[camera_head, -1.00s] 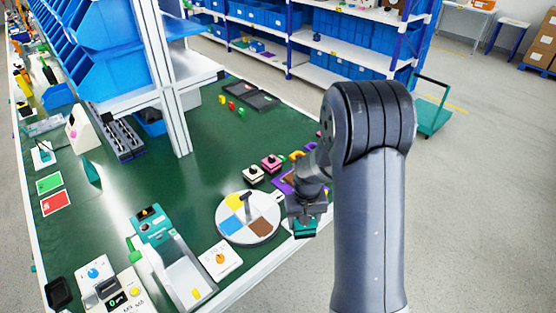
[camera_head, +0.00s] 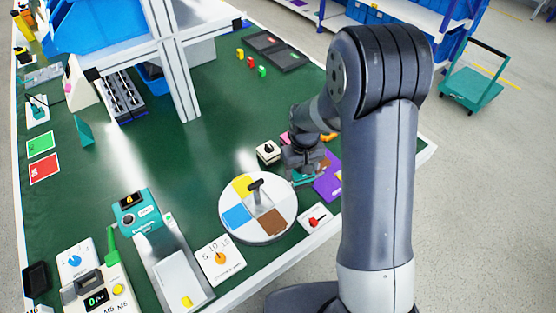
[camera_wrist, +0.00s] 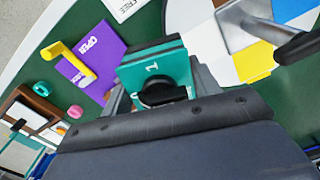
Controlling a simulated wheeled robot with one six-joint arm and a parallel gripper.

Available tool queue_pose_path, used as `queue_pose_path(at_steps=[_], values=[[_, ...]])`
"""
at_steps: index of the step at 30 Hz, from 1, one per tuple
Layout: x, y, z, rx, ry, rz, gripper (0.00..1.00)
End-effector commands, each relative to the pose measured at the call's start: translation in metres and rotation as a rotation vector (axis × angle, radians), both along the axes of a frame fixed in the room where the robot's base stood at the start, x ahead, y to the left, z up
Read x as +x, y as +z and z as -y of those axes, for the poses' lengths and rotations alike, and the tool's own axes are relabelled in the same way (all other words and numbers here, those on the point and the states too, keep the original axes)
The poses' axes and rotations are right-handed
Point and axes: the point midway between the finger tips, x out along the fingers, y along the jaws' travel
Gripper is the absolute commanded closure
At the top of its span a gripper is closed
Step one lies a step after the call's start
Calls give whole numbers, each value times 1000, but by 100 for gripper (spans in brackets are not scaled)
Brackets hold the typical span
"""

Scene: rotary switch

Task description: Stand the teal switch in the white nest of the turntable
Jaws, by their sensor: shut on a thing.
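My gripper (camera_head: 303,163) is shut on the teal switch (camera_wrist: 155,62), a teal block marked "1" with a black knob between the fingers. In the head view only a teal edge of the switch (camera_head: 304,178) shows below the gripper. The turntable (camera_head: 226,200) is a round disc to the left of my gripper, with yellow, blue, brown and white sectors. The white sector (camera_head: 277,196) lies on the side facing my gripper. A black-handled metal lever (camera_head: 256,186) stands at the disc's middle. The turntable also shows at the upper right of the wrist view (camera_wrist: 255,62).
A purple OPEN panel (camera_head: 328,188) with a yellow handle lies right of my gripper. A white switch (camera_head: 268,152) with a black knob stands just left of it. A red-lever panel (camera_head: 314,218) and a dial panel (camera_head: 221,259) flank the turntable's front.

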Motion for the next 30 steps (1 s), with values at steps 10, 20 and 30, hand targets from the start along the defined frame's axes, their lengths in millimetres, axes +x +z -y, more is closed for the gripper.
queue_pose_path(at_steps=[10,20,30], values=[[-8,26,-66,0,289,0,62],[-8,13,-66,0,290,0,62],[-8,-7,-66,0,288,-1,62]])
